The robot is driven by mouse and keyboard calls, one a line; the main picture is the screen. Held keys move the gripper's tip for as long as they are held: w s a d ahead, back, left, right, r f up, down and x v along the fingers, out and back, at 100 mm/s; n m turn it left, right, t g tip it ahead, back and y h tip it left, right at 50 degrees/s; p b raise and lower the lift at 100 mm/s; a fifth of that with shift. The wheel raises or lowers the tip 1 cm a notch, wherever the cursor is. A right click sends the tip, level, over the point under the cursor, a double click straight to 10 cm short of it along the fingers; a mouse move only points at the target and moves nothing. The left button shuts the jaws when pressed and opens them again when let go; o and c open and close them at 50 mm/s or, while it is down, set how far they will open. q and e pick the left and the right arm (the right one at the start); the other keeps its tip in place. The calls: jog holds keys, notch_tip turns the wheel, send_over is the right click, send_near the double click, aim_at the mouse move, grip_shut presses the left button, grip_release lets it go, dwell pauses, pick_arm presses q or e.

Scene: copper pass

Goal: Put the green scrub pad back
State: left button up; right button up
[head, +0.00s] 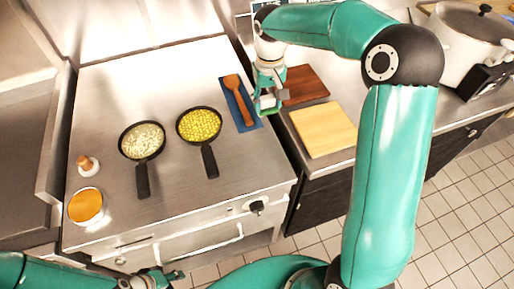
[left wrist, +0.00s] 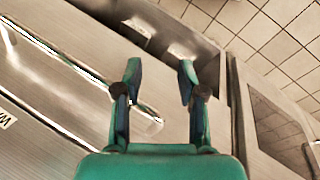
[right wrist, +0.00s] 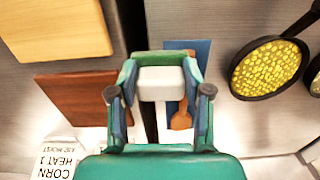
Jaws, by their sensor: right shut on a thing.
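My right gripper (head: 267,104) is shut on a small pale block, the scrub pad (right wrist: 161,83), held between its fingers in the right wrist view. The gripper is over the counter near the lower end of a blue mat (head: 230,97), beside the dark board. My left gripper (left wrist: 158,80) is open and empty in the left wrist view. In the head view it is low, at the bottom edge in front of the stove.
A wooden spoon (head: 237,95) lies on the blue mat. A dark board (head: 305,84) and a light board (head: 323,129) lie to its right. Two pans, one of yellow corn (head: 199,125) and one of pale food (head: 142,141), sit left. A large pot (head: 462,35) stands far right.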

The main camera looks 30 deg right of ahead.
jog(key=shift+a, duration=0.2)
jog(key=shift+a+r, duration=0.1)
jog(key=shift+r, duration=0.1)
jog(key=s+a+r+b, duration=0.5)
jog(key=s+a+r, duration=0.15)
jog(key=r, duration=0.45)
jog(key=f, duration=1.2)
jog(key=f+b, duration=0.1)
jog(key=f, duration=0.6)
jog(key=shift+s+d+f, duration=0.1)
jog(key=shift+s+d, duration=0.3)
jog(key=o, duration=1.1)
jog(key=shift+f, duration=0.1)
